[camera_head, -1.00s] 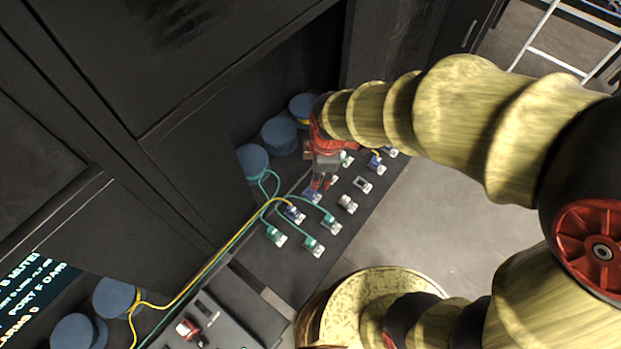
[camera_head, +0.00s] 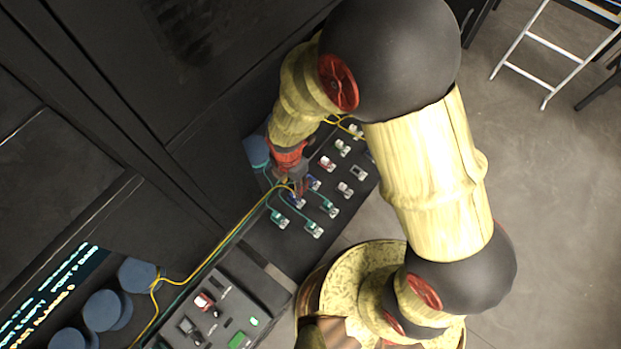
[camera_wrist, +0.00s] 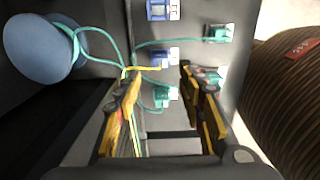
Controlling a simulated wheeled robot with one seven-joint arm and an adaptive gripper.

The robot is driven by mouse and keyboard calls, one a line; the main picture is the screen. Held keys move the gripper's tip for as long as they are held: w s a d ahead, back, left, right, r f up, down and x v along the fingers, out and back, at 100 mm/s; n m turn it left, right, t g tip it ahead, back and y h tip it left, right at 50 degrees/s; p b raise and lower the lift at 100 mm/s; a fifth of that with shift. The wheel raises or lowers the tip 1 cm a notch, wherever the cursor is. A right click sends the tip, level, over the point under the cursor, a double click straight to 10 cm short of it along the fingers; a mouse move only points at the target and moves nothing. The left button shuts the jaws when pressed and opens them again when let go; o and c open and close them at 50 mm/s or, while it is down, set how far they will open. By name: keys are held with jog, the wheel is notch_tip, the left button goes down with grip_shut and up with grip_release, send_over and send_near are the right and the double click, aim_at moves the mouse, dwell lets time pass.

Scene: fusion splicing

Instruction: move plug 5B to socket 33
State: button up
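My gripper (camera_head: 297,186) hangs low over the socket panel (camera_head: 262,236). In the wrist view its fingers (camera_wrist: 163,88) are spread apart with nothing held between them. A blue plug with a yellow cable (camera_wrist: 164,58) sits in the panel, beyond the fingertips and between them in the picture; it also shows just below my gripper in the head view (camera_head: 296,203). Another blue connector (camera_wrist: 160,10) is farther up the panel. The labels are too small to read, so I cannot tell which is plug 5B or socket 33.
Green plugs (camera_head: 280,219), (camera_head: 314,229), (camera_head: 330,209) with green cables sit close by. Grey sockets (camera_head: 345,188), (camera_head: 358,173) and a red one (camera_head: 327,163) lie farther along. Blue round spools (camera_head: 257,152) stand beside the panel. A device with buttons (camera_head: 228,312) is at the lower left.

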aim_at(293, 194)
jog(key=shift+f+b, duration=3.15)
jog(key=shift+f, duration=1.3)
jog(key=shift+c, duration=0.6)
grip_shut()
jog(key=shift+r, duration=0.15)
jog(key=shift+r+p, duration=2.2)
jog(key=shift+r, duration=0.7)
